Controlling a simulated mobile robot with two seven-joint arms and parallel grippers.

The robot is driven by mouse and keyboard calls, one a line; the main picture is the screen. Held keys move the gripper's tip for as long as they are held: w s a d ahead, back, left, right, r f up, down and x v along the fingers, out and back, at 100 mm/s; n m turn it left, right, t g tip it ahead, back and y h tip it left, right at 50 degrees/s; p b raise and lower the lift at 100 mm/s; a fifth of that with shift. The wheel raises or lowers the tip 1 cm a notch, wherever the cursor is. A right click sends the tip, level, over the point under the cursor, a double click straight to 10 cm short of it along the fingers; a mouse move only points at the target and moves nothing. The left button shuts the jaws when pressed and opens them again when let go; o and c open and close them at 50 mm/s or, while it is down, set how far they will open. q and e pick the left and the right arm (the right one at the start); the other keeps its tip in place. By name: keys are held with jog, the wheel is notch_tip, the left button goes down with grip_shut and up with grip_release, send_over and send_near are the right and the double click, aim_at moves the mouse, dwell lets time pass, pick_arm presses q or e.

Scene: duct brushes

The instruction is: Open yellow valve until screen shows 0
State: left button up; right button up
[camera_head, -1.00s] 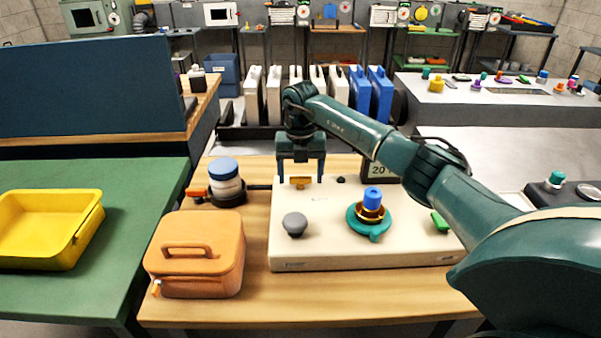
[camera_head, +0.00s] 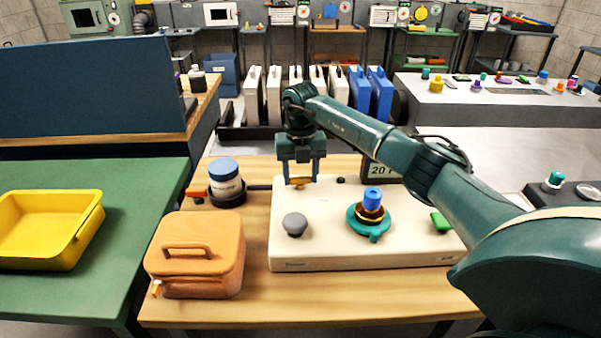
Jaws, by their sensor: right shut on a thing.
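The yellow valve (camera_head: 300,182) is a small orange-yellow handle at the back left of the cream panel box (camera_head: 335,245). My right gripper (camera_head: 301,181) reaches down from behind the box, its two fingers shut on the yellow valve, one on either side. The dark screen (camera_head: 380,169) stands behind the box and shows "20" and part of another mark; my right arm hides its right side. My left gripper is not in view.
On the box are a grey knob (camera_head: 295,224), a blue knob on a teal-green wheel (camera_head: 369,222) and a green switch (camera_head: 441,222). A blue-lidded jar (camera_head: 225,181) and an orange case (camera_head: 196,254) stand to the left. A yellow tray (camera_head: 45,230) lies on the green table.

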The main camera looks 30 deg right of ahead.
jog(key=n, duration=0.4)
jog(key=shift+d+r+p, duration=0.1)
jog(key=shift+d+p, duration=0.05)
jog(key=shift+p, duration=0.15)
jog(key=n, duration=0.8)
jog(key=shift+d, duration=0.1)
jog(key=shift+w+n, duration=0.1)
jog(key=shift+n, duration=2)
jog(key=o, duration=1)
